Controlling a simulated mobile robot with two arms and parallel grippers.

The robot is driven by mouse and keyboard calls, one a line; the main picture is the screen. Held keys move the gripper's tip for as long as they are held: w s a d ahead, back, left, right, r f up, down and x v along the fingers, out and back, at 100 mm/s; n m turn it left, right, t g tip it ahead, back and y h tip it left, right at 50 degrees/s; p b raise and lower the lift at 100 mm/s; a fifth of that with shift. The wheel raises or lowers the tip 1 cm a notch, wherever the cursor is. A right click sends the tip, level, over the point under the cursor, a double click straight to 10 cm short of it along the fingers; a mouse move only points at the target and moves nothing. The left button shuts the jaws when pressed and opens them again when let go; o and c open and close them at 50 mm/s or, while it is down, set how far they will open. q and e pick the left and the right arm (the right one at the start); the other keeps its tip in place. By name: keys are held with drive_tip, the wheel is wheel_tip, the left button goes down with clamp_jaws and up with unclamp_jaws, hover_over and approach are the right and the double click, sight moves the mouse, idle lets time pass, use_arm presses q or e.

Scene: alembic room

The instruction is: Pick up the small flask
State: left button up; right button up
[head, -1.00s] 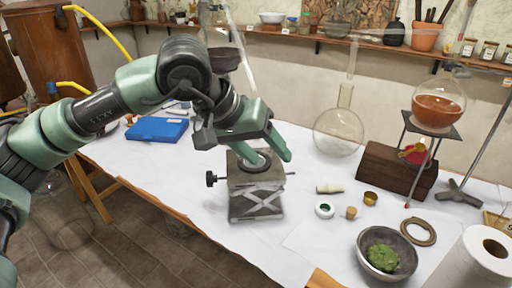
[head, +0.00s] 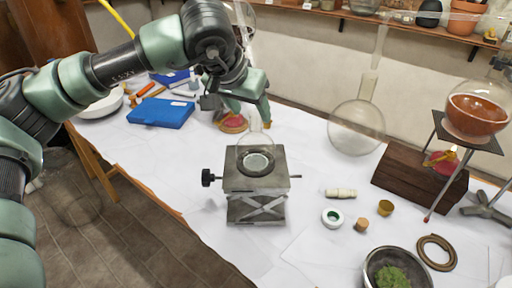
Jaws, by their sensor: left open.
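The small flask (head: 257,158) is clear glass and stands on top of the grey lab jack (head: 256,183), with its neck pointing up. My left gripper (head: 240,108) is open and empty, just above and behind the flask in the picture. Its fingers point down, and one finger shows near the flask's neck. I cannot tell whether the finger touches the glass. My right gripper is not in view.
A large round flask (head: 356,127) stands behind, to the right. A wooden block (head: 420,177) and a stand holding a flask of orange liquid (head: 476,116) are at the right. A blue case (head: 161,113) lies left. Small items and a bowl (head: 372,268) lie right of the jack.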

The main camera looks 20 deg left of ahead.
sight(254, 135)
use_arm(q)
drive_tip(key=x, duration=0.2)
drive_tip(key=shift+w+d+f, duration=0.15)
drive_tip(key=shift+f, duration=0.2)
drive_tip(key=shift+w+f, duration=0.2)
drive_tip(key=shift+f, duration=0.05)
drive_tip(key=c, duration=1.1)
clamp_jaws()
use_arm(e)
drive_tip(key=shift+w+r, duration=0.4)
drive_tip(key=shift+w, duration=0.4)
